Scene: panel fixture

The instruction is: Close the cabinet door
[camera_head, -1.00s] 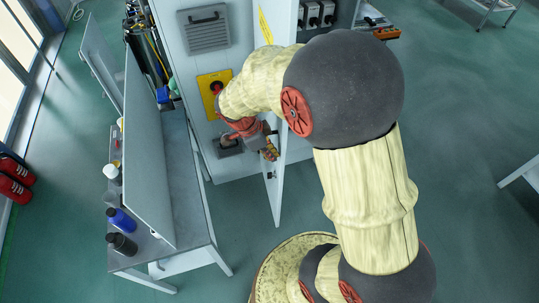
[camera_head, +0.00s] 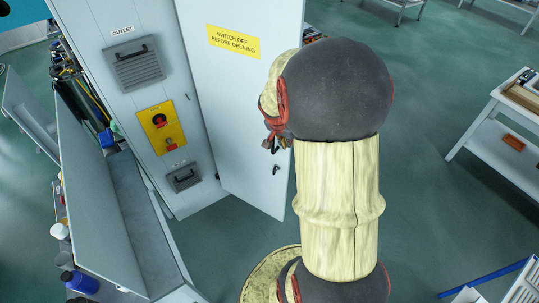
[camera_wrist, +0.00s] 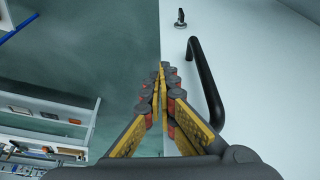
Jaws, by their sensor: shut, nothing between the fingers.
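The white cabinet door (camera_head: 235,110) stands at an angle to the cabinet's grey side panel (camera_head: 105,20), its outer face toward me. My gripper (camera_wrist: 162,68) is shut and empty at the door's free edge, left of the handle. Contact with the door cannot be told.
A grey bench (camera_head: 155,245) with an upright panel stands left of the cabinet, with a blue bottle (camera_head: 80,282) beside it. A white worktable (camera_head: 490,115) stands at the right. Green floor (camera_head: 430,210) lies open between the worktable and my arm.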

